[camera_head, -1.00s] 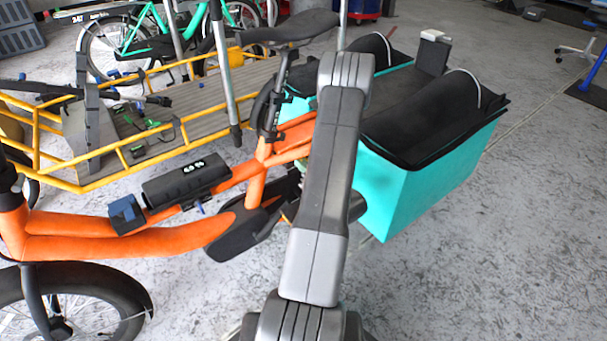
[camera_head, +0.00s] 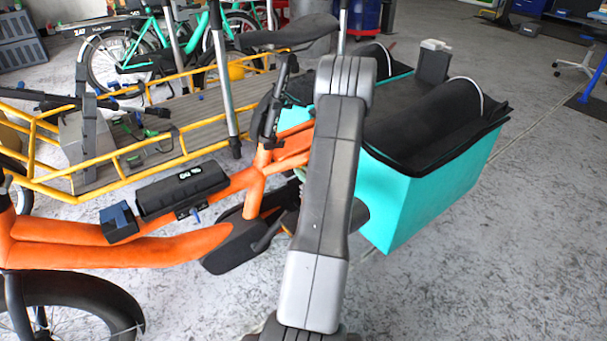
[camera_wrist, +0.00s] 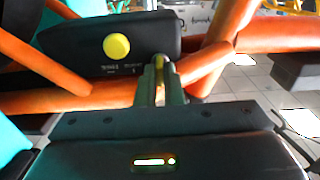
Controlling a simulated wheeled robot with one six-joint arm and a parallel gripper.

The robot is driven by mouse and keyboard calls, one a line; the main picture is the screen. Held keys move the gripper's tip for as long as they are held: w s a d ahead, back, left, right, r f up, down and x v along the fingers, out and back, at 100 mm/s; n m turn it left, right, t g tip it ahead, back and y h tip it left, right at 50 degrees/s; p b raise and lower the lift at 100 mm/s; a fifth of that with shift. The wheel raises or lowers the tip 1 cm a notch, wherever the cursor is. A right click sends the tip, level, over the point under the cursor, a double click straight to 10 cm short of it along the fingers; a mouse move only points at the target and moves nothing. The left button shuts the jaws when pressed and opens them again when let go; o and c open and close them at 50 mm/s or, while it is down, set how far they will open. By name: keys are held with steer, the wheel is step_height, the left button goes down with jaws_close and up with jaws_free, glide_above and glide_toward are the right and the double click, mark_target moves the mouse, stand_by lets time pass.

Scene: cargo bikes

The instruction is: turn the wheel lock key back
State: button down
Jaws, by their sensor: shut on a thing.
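My gripper (camera_wrist: 162,82) is in the middle of the wrist view, its two narrow fingers close together. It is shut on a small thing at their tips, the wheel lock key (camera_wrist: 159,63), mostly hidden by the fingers. The tips are at the lower right edge of a black box (camera_wrist: 70,45) with a round yellow spot (camera_wrist: 116,46). The box is beside the orange frame tubes (camera_wrist: 205,68). In the head view my arm covers the gripper and the key. The orange cargo bike (camera_head: 120,246) stands in front of me.
A turquoise cargo box (camera_head: 425,200) with black lining is to the right of my arm. A black battery-like case (camera_head: 182,188) and a blue block (camera_head: 118,222) sit on the orange frame. A yellow-railed cargo bike (camera_head: 150,150) stands behind.

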steer(key=c, duration=1.6)
jaws_free()
steer(key=shift+o, duration=0.2)
steer(key=p+v, duration=0.2)
steer(key=v, duration=1.1)
steer(key=shift+s+d+p, duration=0.25)
steer(key=shift+s+p, duration=0.05)
steer(key=shift+w+a, duration=0.1)
steer(key=b+x, duration=0.2)
steer(key=x, duration=1.1)
steer(key=shift+w+a+b, duration=0.15)
steer(key=shift+w+b, duration=0.1)
steer(key=shift+b, duration=0.05)
